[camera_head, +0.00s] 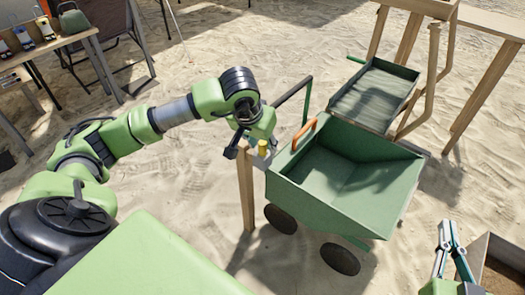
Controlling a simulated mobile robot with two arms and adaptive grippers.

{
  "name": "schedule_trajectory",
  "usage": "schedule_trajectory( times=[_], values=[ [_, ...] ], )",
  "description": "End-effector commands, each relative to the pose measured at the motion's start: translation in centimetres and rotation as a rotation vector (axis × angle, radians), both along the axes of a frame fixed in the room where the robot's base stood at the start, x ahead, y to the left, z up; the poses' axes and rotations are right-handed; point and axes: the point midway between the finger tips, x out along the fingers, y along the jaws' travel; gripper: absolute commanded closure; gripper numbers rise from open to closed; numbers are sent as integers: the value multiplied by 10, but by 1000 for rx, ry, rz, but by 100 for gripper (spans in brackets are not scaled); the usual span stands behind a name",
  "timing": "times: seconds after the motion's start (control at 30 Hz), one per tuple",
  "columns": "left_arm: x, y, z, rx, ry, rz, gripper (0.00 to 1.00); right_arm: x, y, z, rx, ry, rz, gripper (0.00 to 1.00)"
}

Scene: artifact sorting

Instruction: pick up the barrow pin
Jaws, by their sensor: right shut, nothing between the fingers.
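The green barrow (345,185) stands right of centre, its tray empty. A small yellow piece (262,147), which may be the barrow pin, is upright above a pale-topped wooden post (247,190) at the barrow's left. An orange bar (304,132) sits on the barrow's left rim. My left gripper (244,150) points down beside the yellow piece. Its fingers are partly hidden, so I cannot tell whether they touch it. My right gripper (450,240) is at the lower right, shut and empty, with its fingers pointing up in the picture.
A wooden-framed sieve stand (375,95) is behind the barrow. A box with brown contents (485,245) is beside my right gripper. A table (45,48) with small items and a green bag is at the upper left. Open sand (190,180) lies left of the post.

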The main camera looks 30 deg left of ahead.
Motion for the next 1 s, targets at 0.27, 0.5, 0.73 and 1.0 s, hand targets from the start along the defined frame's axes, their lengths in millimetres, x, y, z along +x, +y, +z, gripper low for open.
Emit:
schedule_trajectory(
  times=[0.27,0.5,0.73,1.0],
  values=[
    [3,1,-6,1,-2,-1,64,1,2,11,13,-48,3,100],
    [3,1,-6,0,-2,0,100,1,2,11,12,-47,3,100],
    [3,1,-6,0,-2,0,100,1,2,11,12,-46,3,100],
    [3,1,1,1,-2,0,100,1,1,7,6,-22,2,100]
  ],
)
